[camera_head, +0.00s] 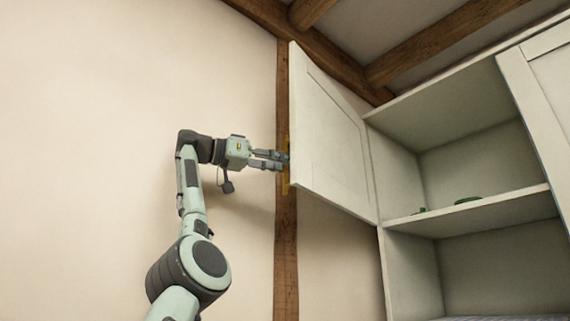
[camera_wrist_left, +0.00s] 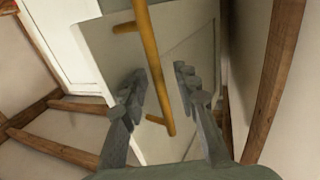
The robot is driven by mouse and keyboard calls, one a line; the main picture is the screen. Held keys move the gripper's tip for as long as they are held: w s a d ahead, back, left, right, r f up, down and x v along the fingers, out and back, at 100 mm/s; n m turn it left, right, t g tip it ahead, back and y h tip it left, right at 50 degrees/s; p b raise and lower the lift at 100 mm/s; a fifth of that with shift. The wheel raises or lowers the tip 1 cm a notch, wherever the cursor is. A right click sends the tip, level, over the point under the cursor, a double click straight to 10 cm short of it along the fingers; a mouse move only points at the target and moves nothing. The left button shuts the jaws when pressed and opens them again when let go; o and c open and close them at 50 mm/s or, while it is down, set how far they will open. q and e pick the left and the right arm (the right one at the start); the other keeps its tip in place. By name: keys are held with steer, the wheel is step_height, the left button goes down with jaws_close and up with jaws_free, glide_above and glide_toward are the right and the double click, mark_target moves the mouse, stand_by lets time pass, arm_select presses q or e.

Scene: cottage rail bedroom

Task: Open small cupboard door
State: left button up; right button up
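The small cupboard door (camera_head: 330,135) is a pale cream panel. It stands swung wide open to the left of the cupboard (camera_head: 410,245), hinged at the cupboard's left side. Its brass bar handle (camera_head: 285,186) shows at the door's free edge, partly hidden by my gripper. My left gripper (camera_head: 282,161) is at this handle. In the left wrist view, the handle (camera_wrist_left: 153,62) runs between the two spread fingers (camera_wrist_left: 160,85), with visible gaps on both sides. The door panel (camera_wrist_left: 190,25) lies behind it. My right gripper is not in view.
The open compartment has a shelf (camera_head: 480,212) with small green items (camera_head: 468,200) on it. Another cupboard door (camera_head: 545,90) is at the right. A wooden post (camera_head: 286,250) runs up the plain wall behind my gripper, and beams (camera_head: 440,40) cross the ceiling.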

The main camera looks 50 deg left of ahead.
arm_select(q)
steer(key=v, duration=1.2)
stand_by(0.4)
